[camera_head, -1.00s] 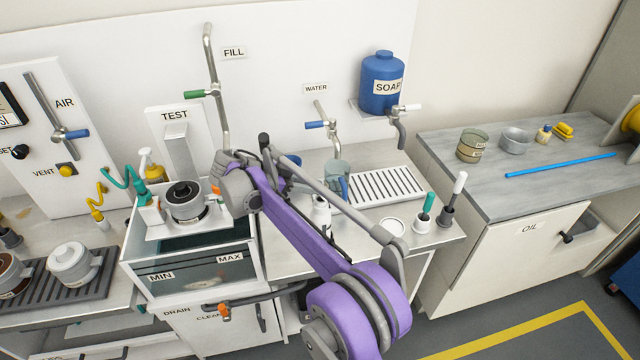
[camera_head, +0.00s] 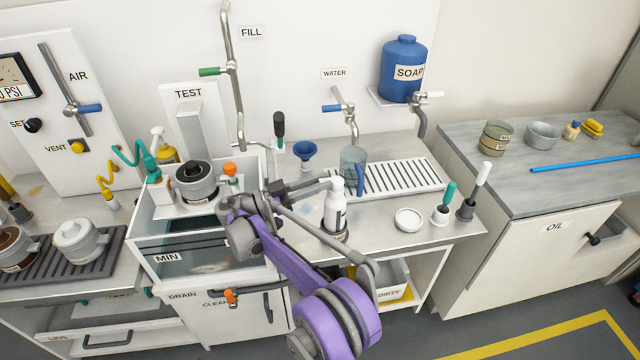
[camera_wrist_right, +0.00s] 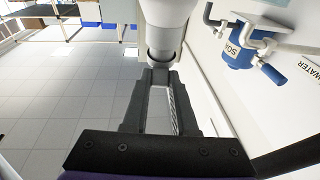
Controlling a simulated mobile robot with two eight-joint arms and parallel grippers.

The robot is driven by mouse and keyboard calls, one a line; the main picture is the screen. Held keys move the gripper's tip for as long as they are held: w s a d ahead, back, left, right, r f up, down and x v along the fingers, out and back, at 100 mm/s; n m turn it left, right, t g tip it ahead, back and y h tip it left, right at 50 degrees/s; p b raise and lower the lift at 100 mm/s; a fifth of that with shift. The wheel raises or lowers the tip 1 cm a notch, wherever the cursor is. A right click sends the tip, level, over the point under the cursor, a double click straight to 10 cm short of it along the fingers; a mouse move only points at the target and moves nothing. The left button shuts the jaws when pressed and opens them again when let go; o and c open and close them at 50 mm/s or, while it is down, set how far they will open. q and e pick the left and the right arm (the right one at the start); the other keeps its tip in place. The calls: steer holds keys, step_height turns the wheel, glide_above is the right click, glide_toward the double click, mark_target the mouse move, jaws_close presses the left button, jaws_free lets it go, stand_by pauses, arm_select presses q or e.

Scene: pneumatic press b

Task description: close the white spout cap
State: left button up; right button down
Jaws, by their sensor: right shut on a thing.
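A white bottle (camera_head: 334,212) with a dark label band stands upright near the counter's front edge, its base in a dark ring. Its white spout cap (camera_head: 337,184) is at the top. My right gripper (camera_head: 322,184) reaches it from the left, its fingers shut at the spout cap. In the right wrist view the dark fingers (camera_wrist_right: 160,78) come together at the narrow end of a large white round part (camera_wrist_right: 166,20). The fingers partly hide the contact, and I cannot tell how the cap sits. My left gripper is not in view.
A clear jug (camera_head: 353,165), blue funnel (camera_head: 305,151) and drain rack (camera_head: 400,178) are behind the bottle. A round white lid (camera_head: 408,219) and brushes (camera_head: 469,202) are at the right. An open tank (camera_head: 190,245) lies left, under my arm.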

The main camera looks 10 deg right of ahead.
steer(key=shift+f, duration=0.15)
stand_by(0.3)
steer(key=c, duration=0.7)
jaws_free()
step_height(320, 180, up, 10)
steer(key=shift+r, duration=0.1)
